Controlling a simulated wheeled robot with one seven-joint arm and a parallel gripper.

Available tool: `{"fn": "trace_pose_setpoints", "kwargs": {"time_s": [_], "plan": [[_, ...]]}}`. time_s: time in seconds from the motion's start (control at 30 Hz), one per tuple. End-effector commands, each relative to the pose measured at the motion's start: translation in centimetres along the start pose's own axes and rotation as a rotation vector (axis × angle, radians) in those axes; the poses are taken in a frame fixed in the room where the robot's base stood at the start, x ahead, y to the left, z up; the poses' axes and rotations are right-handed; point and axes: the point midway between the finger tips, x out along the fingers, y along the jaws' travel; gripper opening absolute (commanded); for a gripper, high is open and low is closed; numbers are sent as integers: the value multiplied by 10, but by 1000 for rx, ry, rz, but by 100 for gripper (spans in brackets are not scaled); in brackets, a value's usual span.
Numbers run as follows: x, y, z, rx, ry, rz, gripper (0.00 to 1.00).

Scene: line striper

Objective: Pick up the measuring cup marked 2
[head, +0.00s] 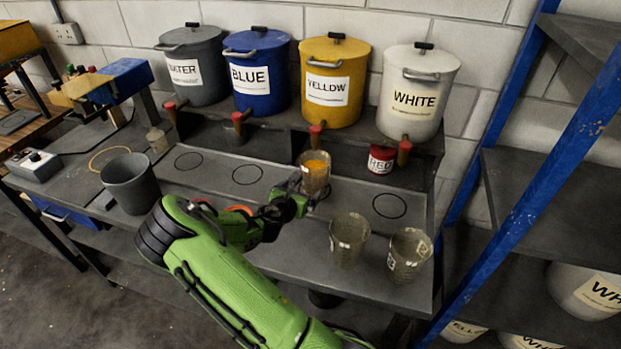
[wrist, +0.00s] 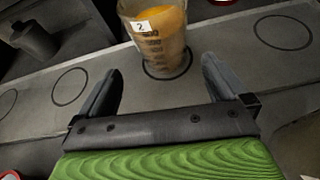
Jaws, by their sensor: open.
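The measuring cup marked 2 (wrist: 158,42) is clear, with a white label and yellow-orange content. It stands upright on a drawn circle on the grey shelf strip; in the head view it (head: 315,176) is under the yellow drum's tap. My gripper (wrist: 160,68) is open and empty, with the cup just ahead of its fingertips, roughly centred between them and apart from both. In the head view my gripper (head: 297,201) is beside the cup's lower front, partly hidden by my arm. Two other clear cups, (head: 348,240) and (head: 409,255), stand at the bench's front right.
Grey, blue (head: 258,72), yellow (head: 333,82) and white (head: 415,92) drums with taps line the back ledge. A small red can (head: 381,160) sits below. A grey bucket (head: 130,182) stands left. A blue rack (head: 535,160) bounds the right. Other drawn circles are empty.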

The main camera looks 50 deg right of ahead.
Motion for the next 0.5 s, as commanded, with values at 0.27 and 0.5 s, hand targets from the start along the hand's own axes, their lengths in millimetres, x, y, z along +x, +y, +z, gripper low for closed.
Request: {"fn": "trace_pose_setpoints", "kwargs": {"time_s": [0.27, 0.5], "plan": [[53, -1, 0, 2, 0, -2, 100], [94, 0, -1, 3, 1, -3, 100]]}}
